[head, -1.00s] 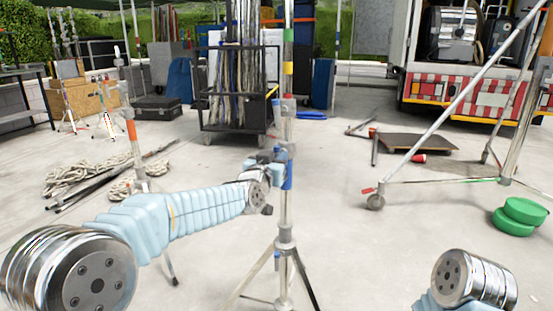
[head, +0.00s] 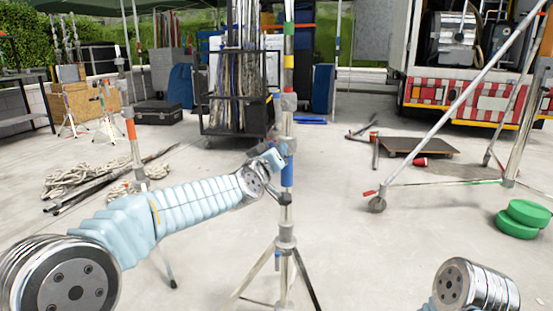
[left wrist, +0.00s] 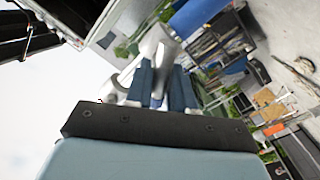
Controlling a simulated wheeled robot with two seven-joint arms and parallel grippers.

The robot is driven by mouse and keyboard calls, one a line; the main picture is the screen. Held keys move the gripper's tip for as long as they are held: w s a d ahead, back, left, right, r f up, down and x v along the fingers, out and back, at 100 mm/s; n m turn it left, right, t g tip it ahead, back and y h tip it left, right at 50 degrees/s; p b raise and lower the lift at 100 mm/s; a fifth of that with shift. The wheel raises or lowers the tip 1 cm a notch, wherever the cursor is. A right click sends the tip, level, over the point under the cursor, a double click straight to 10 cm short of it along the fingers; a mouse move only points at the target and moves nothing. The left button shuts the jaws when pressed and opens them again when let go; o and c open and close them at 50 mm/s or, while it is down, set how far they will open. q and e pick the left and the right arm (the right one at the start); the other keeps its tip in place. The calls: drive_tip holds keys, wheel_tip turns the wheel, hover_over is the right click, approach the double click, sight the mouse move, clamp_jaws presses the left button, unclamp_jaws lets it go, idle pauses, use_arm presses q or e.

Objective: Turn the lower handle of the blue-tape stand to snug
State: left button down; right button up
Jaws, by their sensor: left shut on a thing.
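The blue-tape stand is a silver pole on a tripod, with a blue tape band (head: 287,171) at mid-height. The band also shows at the top of the left wrist view (left wrist: 197,14). My left gripper (head: 274,157) is at the pole's left side, beside the top of the band. In the left wrist view its fingers (left wrist: 161,86) are close together at a silver collar (left wrist: 155,45). They are shut on the lower handle, which is mostly hidden between them, so its angle cannot be read. My right gripper is not in view.
Another stand with orange tape (head: 131,130) is at the left, near coiled rope (head: 75,178). A wheeled rack (head: 203,118) is behind. A wheeled silver frame (head: 428,130) and green discs (head: 522,218) are at the right. The floor around the tripod legs is mostly clear.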

use_arm(q)
drive_tip(key=n+b, duration=0.1)
drive_tip(key=n, duration=0.4)
drive_tip(key=shift+a+f+n+b, duration=0.1)
drive_tip(key=shift+f+n+b, duration=0.1)
drive_tip(key=shift+n+b, duration=0.15)
drive_tip(key=n+b, duration=0.1)
drive_tip(key=n, duration=0.3)
drive_tip(key=shift+n, duration=0.65)
drive_tip(key=c, duration=1.1)
unclamp_jaws()
drive_tip(key=shift+o, duration=0.2)
drive_tip(key=b+v, duration=0.2)
drive_tip(key=v, duration=1.1)
drive_tip(key=shift+s+a+b, duration=0.2)
drive_tip(key=shift+s+b, duration=0.1)
drive_tip(key=shift+s, duration=0.05)
